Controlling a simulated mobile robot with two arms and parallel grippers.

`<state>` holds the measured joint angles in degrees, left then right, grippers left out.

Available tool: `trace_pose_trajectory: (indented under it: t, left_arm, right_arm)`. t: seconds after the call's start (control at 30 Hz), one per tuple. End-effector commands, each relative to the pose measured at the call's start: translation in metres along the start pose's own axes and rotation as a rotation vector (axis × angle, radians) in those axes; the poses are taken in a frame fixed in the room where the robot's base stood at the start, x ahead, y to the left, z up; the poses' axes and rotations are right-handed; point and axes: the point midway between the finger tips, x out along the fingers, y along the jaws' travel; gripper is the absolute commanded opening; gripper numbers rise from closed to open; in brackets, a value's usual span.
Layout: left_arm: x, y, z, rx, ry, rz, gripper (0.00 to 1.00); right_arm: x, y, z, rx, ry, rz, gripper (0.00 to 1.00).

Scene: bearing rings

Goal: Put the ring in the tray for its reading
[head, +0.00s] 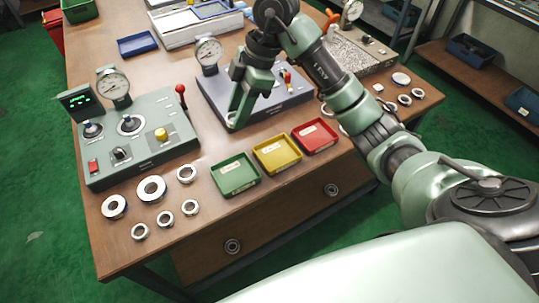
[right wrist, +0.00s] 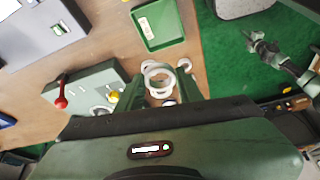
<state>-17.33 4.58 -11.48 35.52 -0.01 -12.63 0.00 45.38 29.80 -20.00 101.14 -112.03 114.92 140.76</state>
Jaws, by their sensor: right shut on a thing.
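My right gripper (head: 233,118) reaches in from the right, over the dark blue-grey gauge stand (head: 262,100). In the right wrist view its two fingers (right wrist: 159,90) are shut on a pale metal ring (right wrist: 158,68). The head view does not clearly show this ring. Three shallow trays stand at the table's front: green (head: 235,173), yellow (head: 277,154) and red (head: 315,136). The green tray also shows in the right wrist view (right wrist: 150,38). The green gauge station (head: 150,160) has a lit display, too small to read. A dark jointed part at the wrist view's right may be my left arm.
Several loose rings (head: 151,188) lie at the table's front left, and more rings (head: 404,99) at its right. A red lever (head: 181,90) and a dial (head: 114,86) stand up from the green station. A blue bin (head: 137,45) lies at the back left.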

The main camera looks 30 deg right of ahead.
Motion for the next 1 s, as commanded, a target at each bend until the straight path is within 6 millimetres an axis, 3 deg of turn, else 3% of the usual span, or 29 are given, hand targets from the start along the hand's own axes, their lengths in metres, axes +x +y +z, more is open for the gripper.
trace_pose_trajectory:
  t: [0.17, 0.6, 0.7, 1.0]
  left_arm:
    - [-0.002, 0.0, 0.0, 0.0, 0.0, 0.0, 0.0]
    - [-0.012, -0.001, -0.004, 0.0, 0.004, -0.001, 0.0]
    - [-0.013, -0.001, -0.005, 0.0, 0.004, -0.001, 0.0]
    - [-0.015, -0.001, -0.005, 0.0, 0.004, -0.001, 0.0]
  right_arm:
    - [0.017, -0.003, 0.004, -0.001, 0.001, -0.005, 0.0]
    - [0.12, -0.003, 0.047, 0.002, 0.001, -0.005, 0.0]
    - [0.136, -0.003, 0.054, 0.0, 0.001, -0.004, 0.0]
    - [0.159, -0.002, 0.064, -0.001, 0.001, -0.003, 0.0]
